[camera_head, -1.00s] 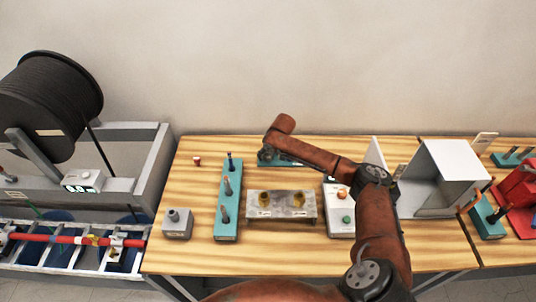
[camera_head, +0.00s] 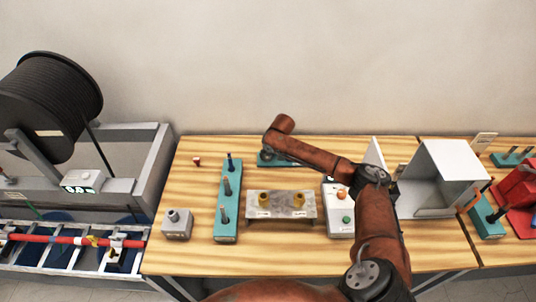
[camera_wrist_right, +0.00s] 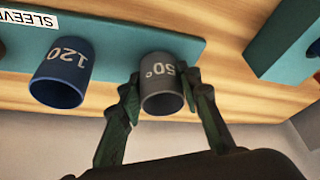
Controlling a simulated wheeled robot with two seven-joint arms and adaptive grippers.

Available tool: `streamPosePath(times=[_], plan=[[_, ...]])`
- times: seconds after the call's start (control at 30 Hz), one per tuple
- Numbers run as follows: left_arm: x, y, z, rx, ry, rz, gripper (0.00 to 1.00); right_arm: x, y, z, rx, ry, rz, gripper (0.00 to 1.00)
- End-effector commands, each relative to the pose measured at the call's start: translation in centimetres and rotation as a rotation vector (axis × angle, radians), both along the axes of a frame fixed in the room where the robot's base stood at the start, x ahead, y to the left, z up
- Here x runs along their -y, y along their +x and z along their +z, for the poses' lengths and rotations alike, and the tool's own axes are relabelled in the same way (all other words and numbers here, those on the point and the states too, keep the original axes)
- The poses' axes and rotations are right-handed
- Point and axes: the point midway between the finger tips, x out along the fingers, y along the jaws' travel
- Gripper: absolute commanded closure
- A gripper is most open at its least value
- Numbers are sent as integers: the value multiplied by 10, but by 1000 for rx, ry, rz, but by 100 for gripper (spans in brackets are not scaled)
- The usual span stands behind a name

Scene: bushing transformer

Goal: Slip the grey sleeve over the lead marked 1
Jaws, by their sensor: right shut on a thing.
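The grey sleeve (camera_wrist_right: 163,97), with printing that reads "50°" from this angle, is in the right wrist view. My right gripper (camera_wrist_right: 161,82) is shut on it, one finger on each side. The sleeve is at the edge of the teal sleeve holder (camera_wrist_right: 120,47); I cannot tell whether it is clear of it. A blue sleeve (camera_wrist_right: 62,75) marked 120 is beside it. In the head view the teal holder (camera_head: 296,160) is partly hidden by my right arm. A metal block (camera_head: 282,212) carries two brass-coloured posts with small labels, too small to read. My left gripper is out of view.
A teal stand (camera_head: 227,228) with several upright pins and a small grey box (camera_head: 176,225) are left of the metal block. A white button box (camera_head: 339,224) is right of it. A white open enclosure (camera_head: 452,165) stands further right. The table's front strip is clear.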

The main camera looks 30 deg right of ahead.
Motion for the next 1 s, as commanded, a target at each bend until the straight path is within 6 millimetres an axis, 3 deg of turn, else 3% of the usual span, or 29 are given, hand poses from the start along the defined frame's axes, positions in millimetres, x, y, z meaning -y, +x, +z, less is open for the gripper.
streamPosePath(times=[0.17,0.33,0.6,0.8,1.0], plan=[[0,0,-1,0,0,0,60,0,0,11,2,0,0,81],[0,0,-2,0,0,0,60,-2,-1,35,3,1,2,81],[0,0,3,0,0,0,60,-26,-43,92,5,-2,5,81],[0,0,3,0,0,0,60,-51,-83,111,1,-1,3,81],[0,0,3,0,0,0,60,-66,-108,124,1,0,2,81]])
